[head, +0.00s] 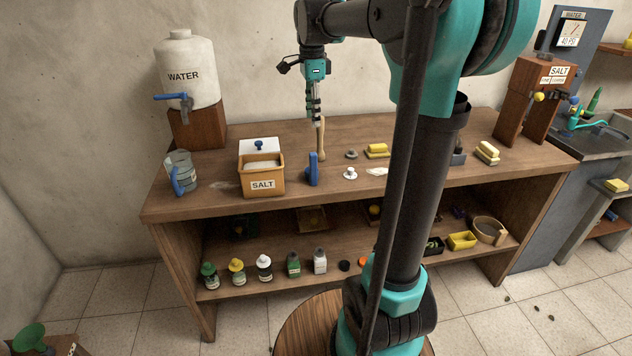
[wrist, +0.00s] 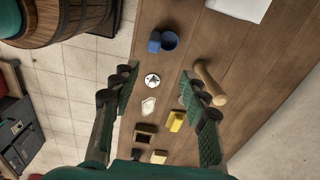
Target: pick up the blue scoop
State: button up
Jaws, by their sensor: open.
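The blue scoop (head: 313,171) stands on the workbench, just right of the salt box, in the head view. In the wrist view the scoop (wrist: 169,41) shows near the top centre as a small blue cup with a blue block beside it. My gripper (head: 315,119) is above the bench, over the back part of it. In the wrist view my gripper (wrist: 160,84) has its fingers spread wide with nothing held between them. The scoop lies beyond the fingertips, apart from them.
A wooden pestle-like tool (head: 321,142) stands behind the scoop, close below my gripper. The salt box (head: 263,185) is left of the scoop. A small white knob-like item (head: 350,173) and yellow blocks (head: 377,150) lie to the right. A blue-handled jug (head: 182,172) stands left.

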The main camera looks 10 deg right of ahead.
send_over(313, 166)
jog(key=w, duration=0.2)
jog(key=f, duration=1.1)
jog(key=shift+s+d+f, duration=0.15)
jog(key=shift+d+f, duration=0.05)
jog(key=shift+d, duration=0.2)
jog(key=shift+s+a+f, duration=0.15)
jog(key=shift+f, duration=1.3)
jog(key=shift+s+a+f, duration=0.1)
jog(key=shift+f, duration=1.35)
grip_shut()
